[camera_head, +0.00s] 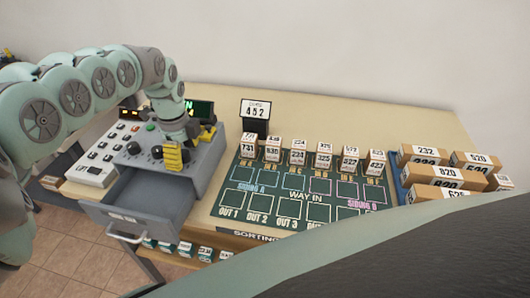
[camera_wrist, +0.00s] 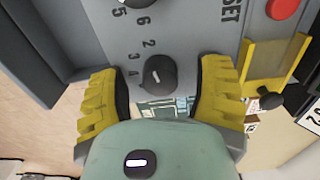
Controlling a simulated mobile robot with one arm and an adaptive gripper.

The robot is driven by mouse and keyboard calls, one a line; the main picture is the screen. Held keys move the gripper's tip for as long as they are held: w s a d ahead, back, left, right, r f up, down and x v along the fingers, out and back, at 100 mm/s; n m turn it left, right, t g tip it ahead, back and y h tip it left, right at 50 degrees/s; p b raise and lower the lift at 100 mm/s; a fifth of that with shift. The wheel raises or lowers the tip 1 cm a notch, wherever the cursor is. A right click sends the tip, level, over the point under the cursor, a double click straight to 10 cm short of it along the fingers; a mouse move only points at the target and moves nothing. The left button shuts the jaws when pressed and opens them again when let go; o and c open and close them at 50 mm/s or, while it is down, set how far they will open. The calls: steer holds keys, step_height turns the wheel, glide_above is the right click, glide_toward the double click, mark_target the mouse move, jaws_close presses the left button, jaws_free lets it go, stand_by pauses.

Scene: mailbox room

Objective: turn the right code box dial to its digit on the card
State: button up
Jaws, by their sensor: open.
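The code card (camera_head: 255,112) stands behind the mat in the head view and reads 452. The grey code box (camera_head: 205,165) stands at the left of the table. In the wrist view, a black dial (camera_wrist: 158,73) with a pale pointer mark lies between my yellow fingers, with the digits 2, 3 and 4 beside it. Another dial (camera_wrist: 138,3) is cut by the top edge, near 5 and 6. My gripper (camera_wrist: 160,90) is open, its fingers on either side of the nearer dial, with gaps showing. In the head view my gripper (camera_head: 188,146) covers that part of the panel.
A grey drawer (camera_head: 125,219) stands open in front. A green sorting mat (camera_head: 290,182) with several numbered boxes lies to the right; more cartons (camera_head: 440,173) stand at far right. In the wrist view, a red button (camera_wrist: 283,8) and yellow bracket (camera_wrist: 275,60) lie right of the dial.

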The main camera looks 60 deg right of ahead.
mark_target(183, 152)
steer(key=shift+r, duration=0.15)
step_height(183, 152, up, 12)
stand_by(0.5)
stand_by(0.4)
